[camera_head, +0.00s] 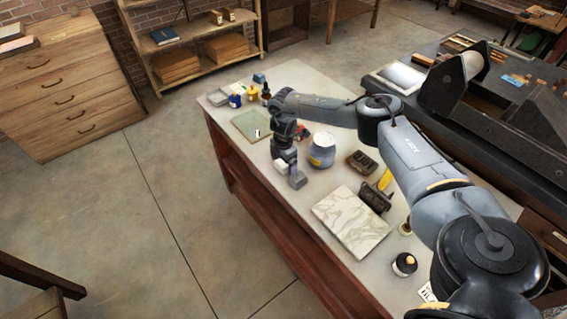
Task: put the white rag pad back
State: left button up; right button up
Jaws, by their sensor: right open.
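My right gripper (290,174) is open and points down over the near edge of the table, left of a white-and-blue tub. A small whitish block shows at its fingers; I cannot tell whether this is a pad or part of the gripper. A pale, flat pad-like thing (217,97) lies at the table's far left corner, well apart from the gripper. It may be the white rag pad, but it is too small to be sure. My left gripper is not in view.
The table (318,180) holds a greenish plate (250,124), small bottles (252,93), the tub (321,150), a dark tray (361,163), a yellow-handled tool (384,179), a veined white slab (351,221) and a round jar (404,264). A dark press (490,100) stands behind my right arm.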

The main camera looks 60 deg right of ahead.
notch_tip(320, 180, up, 12)
jog(key=p, duration=0.3)
jog(key=w+a+f+n+t, duration=0.15)
jog(key=a+f, duration=0.25)
jog(key=a, duration=0.5)
jog(key=w+a+f+n+t+y, duration=0.15)
jog(key=a+f, duration=0.25)
jog(key=a, duration=0.4)
jog(key=w+a+f+n, duration=0.2)
jog(key=a+f, duration=0.2)
jog(key=a, duration=0.5)
jog(key=s+a+m+t+y, duration=0.1)
jog(key=s+a, duration=0.2)
jog(key=a, duration=0.6)
jog(key=s+a+t+y, duration=0.1)
jog(key=s+a+t, duration=0.1)
jog(key=a, duration=0.8)
jog(key=s+a+r+m+t, duration=0.1)
jog(key=s+a+r+m, duration=0.2)
jog(key=s+r+m, duration=0.25)
jog(key=s+d+m+g+h, duration=0.3)
jog(key=s+d+m, duration=0.7)
jog(key=s+d, duration=0.3)
jog(key=shift+s+d+r, duration=0.2)
jog(key=shift+s+r, duration=0.1)
jog(key=shift+s, duration=0.95)
jog(key=shift+r, duration=0.1)
